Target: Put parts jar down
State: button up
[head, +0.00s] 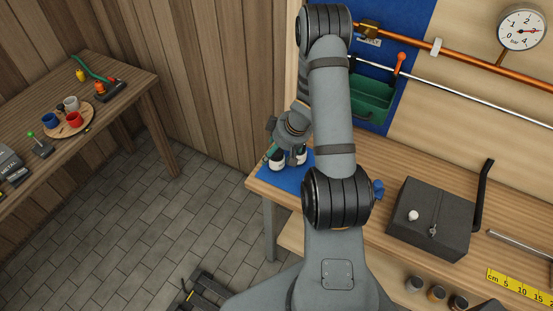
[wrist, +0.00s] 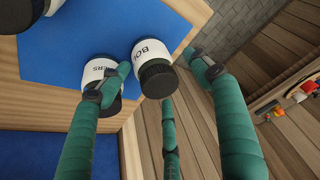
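A jar labelled "BOL..." (wrist: 151,50), with a black lid and white label, stands on the blue mat (wrist: 90,33) in the wrist view. My gripper (wrist: 160,64) is open, its green fingers spread on either side of this jar, with a visible gap at the right finger. A second jar labelled "...ERS" (wrist: 97,72) stands beside it, partly hidden behind the left finger. A third dark-lidded jar (wrist: 18,14) is cut off at the top left. In the head view my gripper (head: 287,150) is low over the mat, where two jars show, one at left (head: 277,163) and one at right.
The mat lies at the bench's left end, close to the edge and the floor drop. A dark box (head: 430,218) with a lever stands to the right. A green bin (head: 366,98) is behind my arm. Several small jars (head: 436,294) sit low at the front.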

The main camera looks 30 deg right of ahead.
jog(key=shift+c, duration=1.1)
jog(key=c, duration=1.3)
